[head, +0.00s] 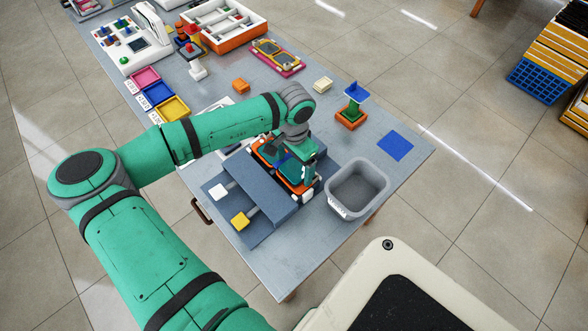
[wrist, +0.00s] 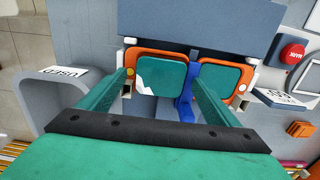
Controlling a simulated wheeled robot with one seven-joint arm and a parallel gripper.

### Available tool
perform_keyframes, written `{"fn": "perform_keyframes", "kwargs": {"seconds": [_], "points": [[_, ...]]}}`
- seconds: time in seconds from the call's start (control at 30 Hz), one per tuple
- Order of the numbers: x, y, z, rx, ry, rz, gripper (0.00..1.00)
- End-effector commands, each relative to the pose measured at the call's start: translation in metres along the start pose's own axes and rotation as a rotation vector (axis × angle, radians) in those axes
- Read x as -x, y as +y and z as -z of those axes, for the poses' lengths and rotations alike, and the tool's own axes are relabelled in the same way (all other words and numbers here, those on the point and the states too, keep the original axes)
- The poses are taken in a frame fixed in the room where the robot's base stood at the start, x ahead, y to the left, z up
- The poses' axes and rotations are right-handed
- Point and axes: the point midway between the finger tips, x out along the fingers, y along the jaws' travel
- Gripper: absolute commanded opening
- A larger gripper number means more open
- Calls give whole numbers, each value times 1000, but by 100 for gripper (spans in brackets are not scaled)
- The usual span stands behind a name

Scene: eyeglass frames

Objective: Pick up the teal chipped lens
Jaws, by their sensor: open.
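The teal chipped lens (wrist: 160,72) sits in the left opening of an orange eyeglass frame (wrist: 131,56) in the wrist view, with a pale chip at its lower left corner. A second, darker teal lens (wrist: 217,78) fills the right opening, and a blue piece (wrist: 185,100) lies between them. My gripper (wrist: 160,76) is open, its two green fingers on either side of the chipped lens. Nothing is held. Whether the fingers touch the lens or frame I cannot tell. In the head view my gripper (head: 303,172) is over the frame's bin-side end and partly hides the lens.
A grey bin (head: 357,188) stands close beside the frame; it shows in the wrist view with a label reading USED (wrist: 65,72). A slate-blue block (head: 255,190) borders the frame. A red button (wrist: 292,53) is to the right. A blue square (head: 395,146) lies on the table.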

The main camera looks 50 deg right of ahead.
Motion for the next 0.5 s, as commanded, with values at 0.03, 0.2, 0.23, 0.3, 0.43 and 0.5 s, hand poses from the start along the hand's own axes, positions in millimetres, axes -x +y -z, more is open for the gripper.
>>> {"fn": "perform_keyframes", "kwargs": {"seconds": [0.03, 0.2, 0.23, 0.3, 0.43, 0.5], "points": [[-1, 0, 0, 0, 0, 0, 84], [-3, 0, 0, 0, 0, 1, 84], [-3, 0, 0, 0, 0, 1, 84], [-3, 0, 0, 0, 0, 1, 84], [-3, 0, 0, 0, 0, 1, 84], [-3, 0, 0, 0, 0, 1, 84]]}}
